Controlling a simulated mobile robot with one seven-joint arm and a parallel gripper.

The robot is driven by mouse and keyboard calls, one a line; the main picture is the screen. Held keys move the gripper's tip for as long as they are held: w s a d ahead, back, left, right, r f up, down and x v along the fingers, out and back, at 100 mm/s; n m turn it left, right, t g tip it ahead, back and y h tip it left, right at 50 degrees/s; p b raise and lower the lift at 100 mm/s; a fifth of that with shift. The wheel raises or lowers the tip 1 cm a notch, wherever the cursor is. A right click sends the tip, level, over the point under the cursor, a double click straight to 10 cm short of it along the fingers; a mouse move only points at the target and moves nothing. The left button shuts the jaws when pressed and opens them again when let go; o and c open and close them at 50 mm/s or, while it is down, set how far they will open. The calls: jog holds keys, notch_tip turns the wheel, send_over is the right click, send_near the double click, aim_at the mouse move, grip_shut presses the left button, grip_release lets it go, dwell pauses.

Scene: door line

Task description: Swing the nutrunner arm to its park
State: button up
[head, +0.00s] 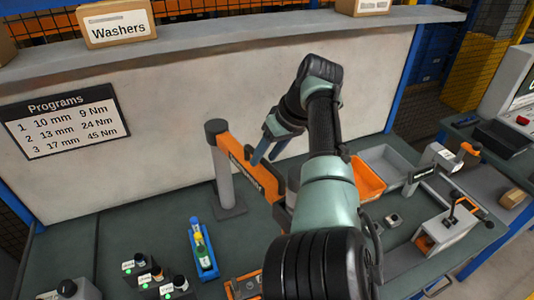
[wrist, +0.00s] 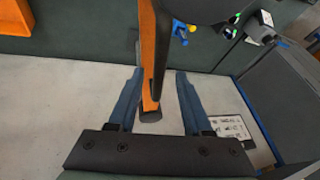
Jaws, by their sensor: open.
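The nutrunner arm (head: 236,155) is an orange beam on a grey post (head: 222,175) near the back wall of the bench. It points toward the right front, and its far end is partly hidden behind my arm. My gripper (head: 265,161) is open, with its two blue-grey fingers pointing down at the beam. In the wrist view the orange beam (wrist: 148,50) runs between the two open fingers of my gripper (wrist: 159,72). I cannot tell whether either finger touches it. I cannot make out the park.
A blue tray (head: 209,265) with coloured bottles lies left of my arm. Small dark boxes (head: 150,278) stand at the front left. An orange bin (head: 368,182), a grey bin (head: 385,160) and a grey fixture (head: 447,225) stand to the right. A shelf (head: 230,37) runs above.

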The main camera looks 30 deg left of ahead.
jog(key=shift+d, duration=0.1)
jog(key=b+v, duration=0.3)
jog(key=v, duration=1)
